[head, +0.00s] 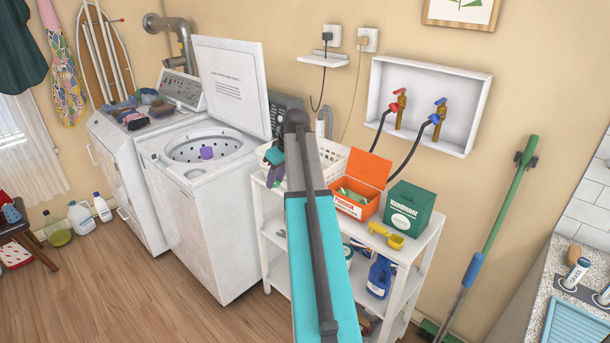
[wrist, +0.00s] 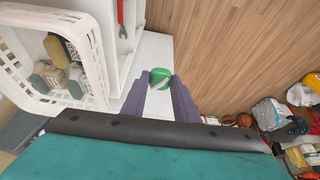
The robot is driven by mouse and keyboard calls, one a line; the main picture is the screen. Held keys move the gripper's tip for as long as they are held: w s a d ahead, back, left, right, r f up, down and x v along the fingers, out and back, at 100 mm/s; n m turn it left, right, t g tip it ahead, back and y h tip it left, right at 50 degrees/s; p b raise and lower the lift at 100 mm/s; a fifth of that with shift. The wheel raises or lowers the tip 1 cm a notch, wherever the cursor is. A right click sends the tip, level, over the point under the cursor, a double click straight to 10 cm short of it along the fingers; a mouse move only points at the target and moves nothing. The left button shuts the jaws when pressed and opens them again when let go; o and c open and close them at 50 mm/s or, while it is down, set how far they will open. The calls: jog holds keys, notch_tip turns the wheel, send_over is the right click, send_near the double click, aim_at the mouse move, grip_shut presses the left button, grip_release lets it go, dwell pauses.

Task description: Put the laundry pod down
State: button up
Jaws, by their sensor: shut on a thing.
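My gripper (head: 272,183) points down at the left end of the white shelf unit, beside the white basket. In the wrist view, its purple fingers (wrist: 160,92) are shut on a green and white laundry pod (wrist: 160,77). The pod sits between the fingertips, in line with the edge of the white shelf top (wrist: 153,52). I cannot tell whether it touches the shelf. An open orange box (head: 355,207) on the shelf top holds more green and white pods.
The white basket (wrist: 97,62) holds several bottles or packs close to my gripper. A green box (head: 408,208) and yellow scoop (head: 386,235) stand on the shelf's right. The top-loading washer (head: 205,190) stands left, lid open, a purple item (head: 206,152) in its drum.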

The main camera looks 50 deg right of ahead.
jog(key=w+a+r+b, duration=0.1)
jog(key=a, duration=4.3)
jog(key=shift+w+a+r, duration=0.4)
jog(key=shift+w, duration=0.15)
